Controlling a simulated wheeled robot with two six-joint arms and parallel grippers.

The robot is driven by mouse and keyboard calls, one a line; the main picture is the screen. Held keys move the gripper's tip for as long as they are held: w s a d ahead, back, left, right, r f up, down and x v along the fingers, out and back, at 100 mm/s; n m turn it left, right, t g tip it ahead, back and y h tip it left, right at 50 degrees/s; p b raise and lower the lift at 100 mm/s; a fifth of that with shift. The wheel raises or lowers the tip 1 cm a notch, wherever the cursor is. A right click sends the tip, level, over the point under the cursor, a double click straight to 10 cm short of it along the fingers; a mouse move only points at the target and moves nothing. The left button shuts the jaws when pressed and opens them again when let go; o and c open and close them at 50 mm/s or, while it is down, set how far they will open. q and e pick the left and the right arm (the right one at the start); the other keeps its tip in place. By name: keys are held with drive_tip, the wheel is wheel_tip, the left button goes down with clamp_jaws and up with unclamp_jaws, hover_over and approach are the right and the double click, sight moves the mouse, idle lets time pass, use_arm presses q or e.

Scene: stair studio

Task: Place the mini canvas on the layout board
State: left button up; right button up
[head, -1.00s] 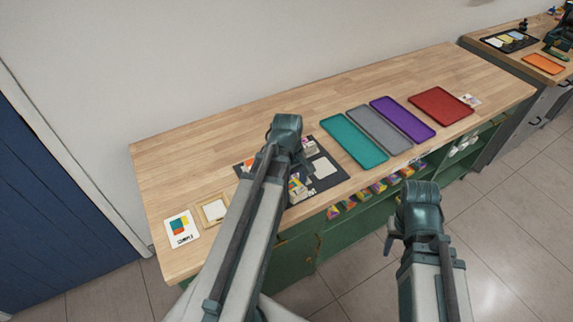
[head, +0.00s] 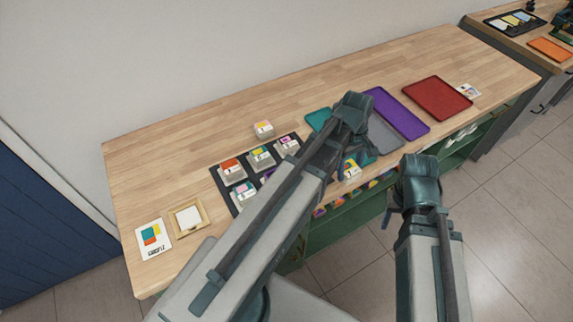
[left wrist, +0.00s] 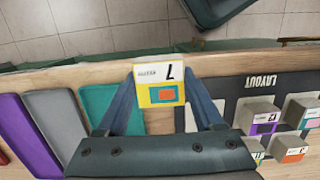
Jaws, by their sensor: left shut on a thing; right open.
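My left gripper (head: 350,158) is shut on a mini canvas (left wrist: 161,86), a small block with a yellow, teal and orange face and a white label. In the head view the held canvas (head: 352,172) shows below the gripper near the table's front edge. In the left wrist view it is over the strip between the teal tray and the black layout board (left wrist: 232,92). In the head view the board (head: 214,180) carries several similar blocks; my left arm hides its right part. My right gripper (head: 396,212) is open and empty in front of the table.
Teal (head: 317,118), grey (head: 385,137), purple (head: 398,111) and red (head: 437,92) trays lie right of the board. One loose block (head: 263,130) stands behind the board. A printed card (head: 152,238) and framed white square (head: 188,217) lie left. The back of the table is clear.

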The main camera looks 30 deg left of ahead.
use_arm(q)
drive_tip(key=a, duration=0.4)
drive_tip(key=a+f, duration=0.1)
drive_tip(key=a, duration=0.4)
drive_tip(key=s+a+b, duration=0.1)
drive_tip(key=a, duration=0.3)
drive_tip(key=shift+a+f, duration=0.15)
drive_tip(key=f+b, duration=0.1)
drive_tip(key=b, duration=0.1)
drive_tip(key=f+b, duration=0.1)
drive_tip(key=f, duration=0.1)
drive_tip(key=shift+s+a+f+b, duration=0.1)
drive_tip(key=shift+a+f+b, duration=0.2)
drive_tip(key=shift+a+b, duration=0.05)
drive_tip(key=shift+f, duration=0.2)
drive_tip(key=o, duration=1.5)
drive_tip(key=shift+r, duration=0.2)
drive_tip(key=r+p, duration=0.4)
drive_tip(key=a+r+p, duration=0.1)
drive_tip(key=r+p, duration=0.3)
drive_tip(key=w+r+p, duration=0.1)
drive_tip(key=r+p, duration=0.3)
drive_tip(key=shift+a, duration=0.3)
drive_tip(key=shift+d, duration=0.1)
